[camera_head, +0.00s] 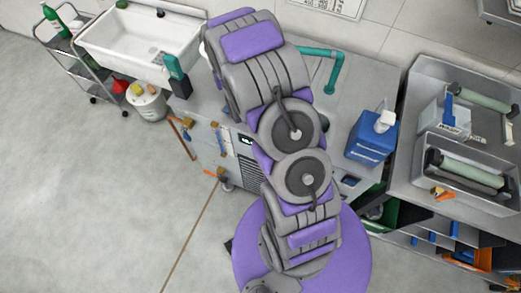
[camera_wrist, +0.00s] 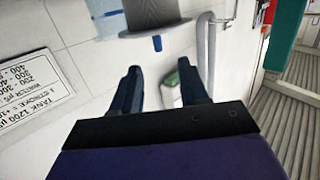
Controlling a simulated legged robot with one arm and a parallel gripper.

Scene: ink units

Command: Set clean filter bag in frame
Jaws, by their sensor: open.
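My gripper (camera_wrist: 159,67) shows in the wrist view with its two dark fingers apart and nothing between them. Beyond the fingers are a pale tiled surface and a small container with a green top (camera_wrist: 171,78); the fingers do not touch it. In the head view my grey and purple arm fills the middle, and I cannot make out the gripper there. I cannot pick out a clean filter bag or its frame for certain in either view. A blue container with a white top (camera_head: 371,143) stands on the grey counter, right of my arm.
Metal trays with green rollers (camera_head: 467,169) stand at the right. A teal pipe (camera_head: 333,66) rises behind my arm. A white sink (camera_head: 141,40), a bottle cart (camera_head: 71,50) and a white bucket (camera_head: 147,103) are at the left. The floor at lower left is clear.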

